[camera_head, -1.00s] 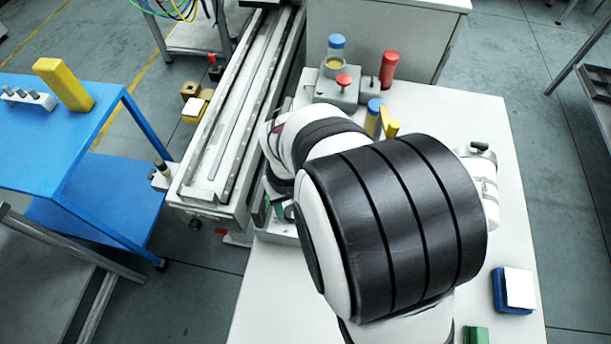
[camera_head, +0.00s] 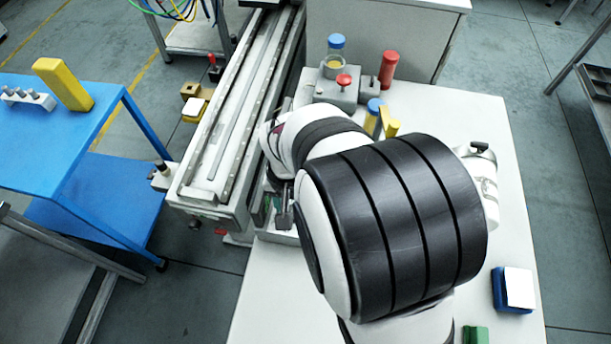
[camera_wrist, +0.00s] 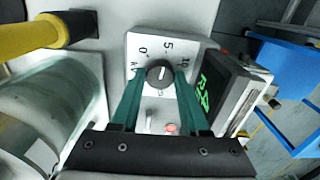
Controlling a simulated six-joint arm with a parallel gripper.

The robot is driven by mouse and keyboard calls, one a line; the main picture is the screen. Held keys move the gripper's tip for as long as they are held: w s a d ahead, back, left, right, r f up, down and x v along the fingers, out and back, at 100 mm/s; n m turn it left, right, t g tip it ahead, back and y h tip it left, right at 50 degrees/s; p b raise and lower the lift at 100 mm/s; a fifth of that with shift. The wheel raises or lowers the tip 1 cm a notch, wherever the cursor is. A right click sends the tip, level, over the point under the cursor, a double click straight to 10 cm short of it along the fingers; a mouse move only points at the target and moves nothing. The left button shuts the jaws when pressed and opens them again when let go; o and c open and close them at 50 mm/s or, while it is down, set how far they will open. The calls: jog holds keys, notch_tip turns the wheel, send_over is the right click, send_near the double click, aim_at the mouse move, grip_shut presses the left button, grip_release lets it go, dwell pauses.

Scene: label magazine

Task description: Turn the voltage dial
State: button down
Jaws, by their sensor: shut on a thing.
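The voltage dial (camera_wrist: 157,80) is a round black knob with a pale pointer mark, on a white plate (camera_wrist: 138,42) marked 0, 5, 10 and kV. In the wrist view the pointer leans up and slightly right, roughly toward the 5. My gripper (camera_wrist: 160,74) has two green fingers, one on each side of the knob, and is shut on it. In the head view my arm covers the dial; only a dark part of my wrist end shows beside the white arm shell.
A display (camera_wrist: 215,92) with green digits stands right of the dial. A red button (camera_wrist: 170,128) and a small lever (camera_wrist: 149,115) are below it. A yellow bar (camera_wrist: 35,38) and a glass cylinder (camera_wrist: 45,105) are at left. A blue cart (camera_head: 60,125) stands left of the rail.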

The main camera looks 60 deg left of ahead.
dwell(0.3)
jog(key=shift+c, duration=2.1)
grip_release()
notch_tip(320, 180, up, 16)
jog(key=shift+f, duration=0.1)
